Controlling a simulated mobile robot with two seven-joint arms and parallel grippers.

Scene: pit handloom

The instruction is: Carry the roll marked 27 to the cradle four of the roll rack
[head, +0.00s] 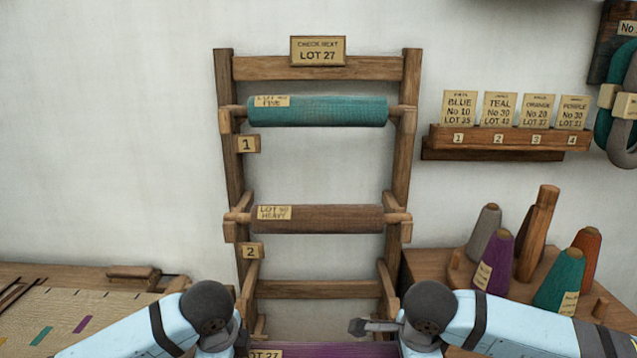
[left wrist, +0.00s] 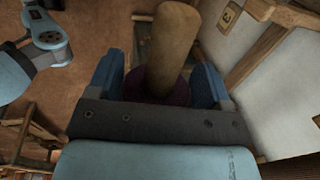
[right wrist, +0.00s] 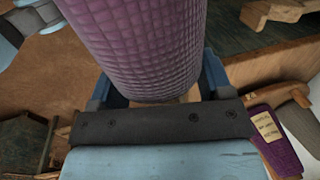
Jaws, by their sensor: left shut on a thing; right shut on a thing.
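The purple roll (head: 310,350), with a tag reading LOT 27 (head: 265,353), lies level at the bottom edge of the head view, in front of the roll rack (head: 402,135). My left gripper (left wrist: 163,88) is shut on its left end; the wooden core end (left wrist: 172,40) sticks out between the blue fingers. My right gripper (right wrist: 160,92) is shut on its right end; the purple quilted-looking cloth (right wrist: 145,45) fills the right wrist view. On the rack, cradle 1 bears a teal roll (head: 330,111) and cradle 2 a brown roll (head: 335,218). Cradle four is not visible in the head view.
A sign on the rack top (head: 318,51) reads LOT 27. To the right, a wooden stand (head: 430,265) holds several thread cones, under a shelf of cards (head: 510,138). A loom with cloth (head: 75,315) lies at the lower left. Bare wall is left of the rack.

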